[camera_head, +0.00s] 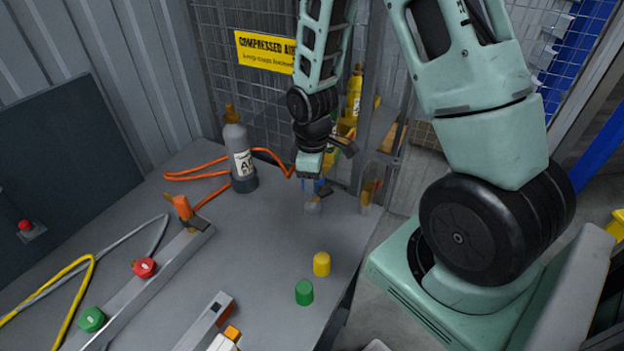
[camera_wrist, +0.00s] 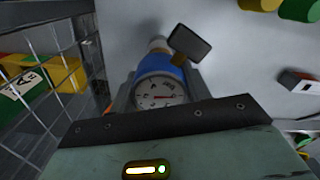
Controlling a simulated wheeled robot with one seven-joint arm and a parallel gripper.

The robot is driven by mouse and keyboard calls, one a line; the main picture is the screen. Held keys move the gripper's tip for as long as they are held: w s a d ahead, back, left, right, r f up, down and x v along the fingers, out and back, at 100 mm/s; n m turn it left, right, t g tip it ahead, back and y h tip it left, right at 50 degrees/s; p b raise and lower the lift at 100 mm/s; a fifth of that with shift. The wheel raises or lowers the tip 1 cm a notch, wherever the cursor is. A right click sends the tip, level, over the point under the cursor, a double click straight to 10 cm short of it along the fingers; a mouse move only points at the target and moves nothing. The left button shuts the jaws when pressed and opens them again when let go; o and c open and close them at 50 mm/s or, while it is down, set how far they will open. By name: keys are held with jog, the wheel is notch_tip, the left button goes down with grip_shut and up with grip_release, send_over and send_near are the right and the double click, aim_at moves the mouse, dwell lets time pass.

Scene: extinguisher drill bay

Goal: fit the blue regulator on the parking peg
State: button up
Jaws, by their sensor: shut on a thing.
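The blue regulator (camera_head: 320,184) is between the fingers of my gripper (camera_head: 314,188), low over the right part of the grey table. In the wrist view its blue body (camera_wrist: 172,73) and round white gauge face (camera_wrist: 155,91) show between my fingers (camera_wrist: 158,88). A dark square plate (camera_wrist: 190,43) sits beside the blue body. A pale grey piece (camera_head: 313,207) is directly below the regulator in the head view. I cannot tell whether it is the parking peg or part of the regulator, nor whether the two touch.
A grey cylinder (camera_head: 238,150) with an orange hose (camera_head: 194,175) stands behind left. Yellow (camera_head: 321,264) and green (camera_head: 304,292) caps stand near the front right edge. A rail (camera_head: 140,282) with red and green knobs lies left. A mesh fence (camera_head: 240,100) rises behind.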

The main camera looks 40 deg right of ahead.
jog(key=shift+f+b, duration=0.4)
jog(key=shift+f, duration=0.25)
jog(key=shift+f+b, duration=0.6)
jog(key=shift+f, duration=0.4)
dwell(1.0)
jog(key=o, duration=1.1)
notch_tip(320, 180, up, 18)
jog(key=shift+f+p, duration=0.25)
jog(key=shift+p, duration=0.1)
jog(key=shift+a, duration=0.1)
